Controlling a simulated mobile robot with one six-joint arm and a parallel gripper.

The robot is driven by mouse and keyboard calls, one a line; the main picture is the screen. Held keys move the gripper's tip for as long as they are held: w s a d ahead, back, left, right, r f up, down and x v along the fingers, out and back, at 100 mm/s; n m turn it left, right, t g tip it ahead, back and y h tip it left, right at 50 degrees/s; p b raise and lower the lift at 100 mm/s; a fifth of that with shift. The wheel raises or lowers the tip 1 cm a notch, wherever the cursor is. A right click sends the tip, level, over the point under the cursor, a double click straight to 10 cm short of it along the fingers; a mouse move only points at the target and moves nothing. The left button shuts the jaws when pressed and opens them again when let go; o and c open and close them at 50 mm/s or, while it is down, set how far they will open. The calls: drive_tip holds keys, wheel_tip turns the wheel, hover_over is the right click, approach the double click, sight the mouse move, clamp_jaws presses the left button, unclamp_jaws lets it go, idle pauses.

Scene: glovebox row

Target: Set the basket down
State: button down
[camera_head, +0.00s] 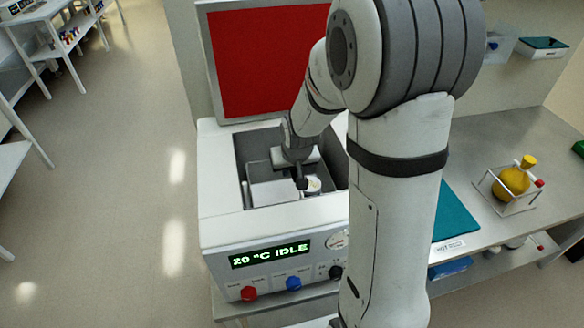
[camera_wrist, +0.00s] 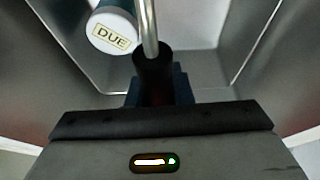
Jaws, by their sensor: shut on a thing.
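My gripper (camera_head: 301,176) reaches down into the open well of a white bath unit (camera_head: 222,165). It is shut on the dark grip of the basket's handle; in the wrist view the jaws (camera_wrist: 153,92) close around that grip, with a metal rod (camera_wrist: 147,22) running up from it. The pale metal basket (camera_head: 272,193) is inside the well, below the rim. Whether the basket touches the well floor cannot be told.
A red-faced raised lid (camera_head: 262,60) stands behind the well. The front panel display (camera_head: 270,253) reads "20 °C IDLE". To the right, a teal mat (camera_head: 455,218) and a rack with a yellow flask (camera_head: 514,181) are on the steel bench (camera_head: 490,140).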

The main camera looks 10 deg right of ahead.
drive_tip(key=c, duration=1.8)
unclamp_jaws()
drive_tip(key=shift+f, duration=0.1)
drive_tip(key=o, duration=0.5)
